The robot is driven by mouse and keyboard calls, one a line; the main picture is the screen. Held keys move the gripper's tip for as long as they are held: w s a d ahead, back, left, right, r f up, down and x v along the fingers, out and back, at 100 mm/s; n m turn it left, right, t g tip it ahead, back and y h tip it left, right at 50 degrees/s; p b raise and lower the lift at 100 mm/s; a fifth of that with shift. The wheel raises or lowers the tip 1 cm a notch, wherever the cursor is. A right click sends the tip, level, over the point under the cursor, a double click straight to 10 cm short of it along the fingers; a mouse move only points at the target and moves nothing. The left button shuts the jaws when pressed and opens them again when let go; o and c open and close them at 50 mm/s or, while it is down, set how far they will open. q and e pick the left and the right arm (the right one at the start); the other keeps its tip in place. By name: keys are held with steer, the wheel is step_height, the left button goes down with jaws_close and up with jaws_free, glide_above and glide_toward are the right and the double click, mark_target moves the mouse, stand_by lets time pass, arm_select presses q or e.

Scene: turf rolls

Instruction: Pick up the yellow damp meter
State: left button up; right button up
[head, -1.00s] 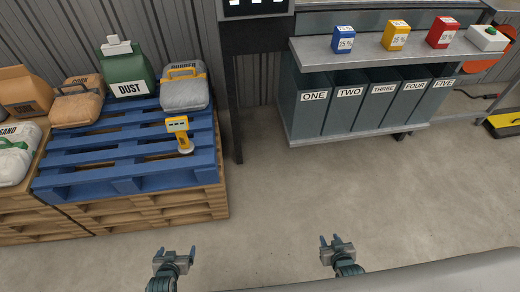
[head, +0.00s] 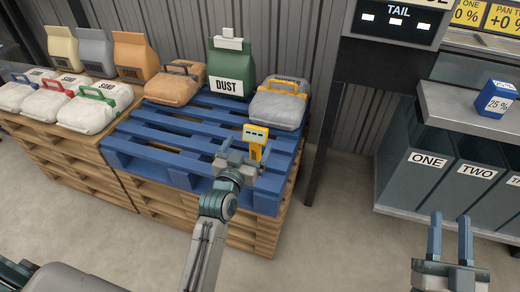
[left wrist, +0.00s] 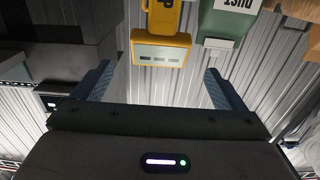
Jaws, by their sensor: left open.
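The yellow damp meter (head: 255,140) stands upright near the front right of the blue pallet (head: 160,154); its base is hidden behind my left gripper. My left gripper (head: 246,152) is open and empty, just in front of the meter. In the left wrist view the meter (left wrist: 160,50) appears upside down at the top, between the lines of the two spread fingers and ahead of them. It does not look gripped; whether anything touches cannot be told. My right gripper (head: 450,238) is open and empty at the lower right, over the floor.
On the blue pallet behind the meter stand a green DUST bag (head: 229,76), a grey bag with a yellow handle (head: 278,103) and a tan bag (head: 174,86). More bags lie on the left pallet. A dark post (head: 325,140) and numbered bins (head: 420,158) are at right.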

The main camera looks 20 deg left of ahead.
mark_target(254, 134)
arm_select(q)
steer(key=shift+w, duration=0.75)
steer(key=shift+w+d+b, duration=0.15)
steer(key=shift+w+b, duration=0.4)
steer(key=shift+w, duration=2.05)
arm_select(e)
steer(key=r+t, duration=0.1)
steer(key=s+r+t, duration=0.1)
steer(key=r, duration=0.1)
steer(key=s+r+n+t+y, duration=0.1)
steer(key=r, duration=0.1)
steer(key=shift+s+r+t, duration=0.2)
steer(key=shift+t, duration=0.2)
arm_select(q)
steer(key=shift+c, duration=0.4)
steer(key=c, duration=1.5)
steer(key=shift+c, duration=0.2)
steer(key=shift+r, duration=0.1)
